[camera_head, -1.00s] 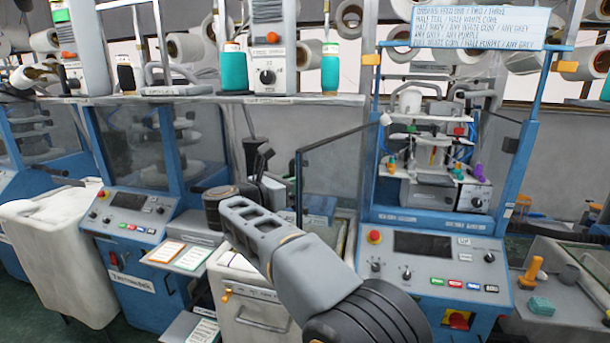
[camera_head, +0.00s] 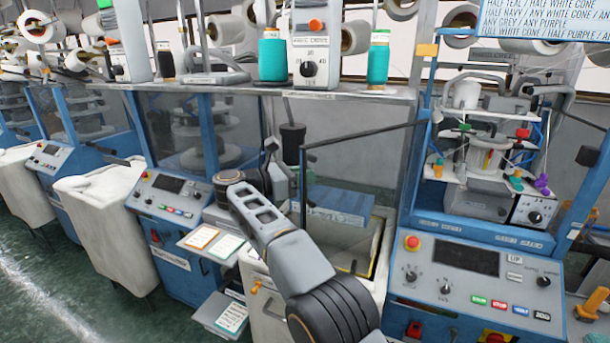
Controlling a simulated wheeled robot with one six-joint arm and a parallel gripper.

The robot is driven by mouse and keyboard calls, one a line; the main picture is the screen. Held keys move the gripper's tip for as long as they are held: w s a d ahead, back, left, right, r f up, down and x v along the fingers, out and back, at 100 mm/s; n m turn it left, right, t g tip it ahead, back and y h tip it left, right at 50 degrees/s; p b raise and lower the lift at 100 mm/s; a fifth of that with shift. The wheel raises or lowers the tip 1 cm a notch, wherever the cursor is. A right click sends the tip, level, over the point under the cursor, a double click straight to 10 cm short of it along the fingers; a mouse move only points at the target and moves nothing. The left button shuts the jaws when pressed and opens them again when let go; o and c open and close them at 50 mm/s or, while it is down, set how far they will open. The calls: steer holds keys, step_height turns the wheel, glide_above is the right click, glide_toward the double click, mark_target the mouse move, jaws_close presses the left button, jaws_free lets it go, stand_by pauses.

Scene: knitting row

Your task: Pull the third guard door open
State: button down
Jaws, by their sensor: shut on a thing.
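The guard door (camera_head: 350,175) is a clear panel in a thin dark frame. It stands swung out from the blue front of the machine at right, leaving that machine's opening uncovered.
The machine's control panel (camera_head: 470,275) has a red button and a dark screen. A white bin (camera_head: 262,300) stands below the door. Paper cards (camera_head: 212,242) lie at left. A shelf (camera_head: 350,97) with teal cones runs above. Green floor is open at lower left.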

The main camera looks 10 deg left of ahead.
steer(key=c, duration=1.1)
jaws_free()
steer(key=shift+s, duration=0.15)
steer(key=v, duration=0.7)
steer(key=shift+a, duration=0.15)
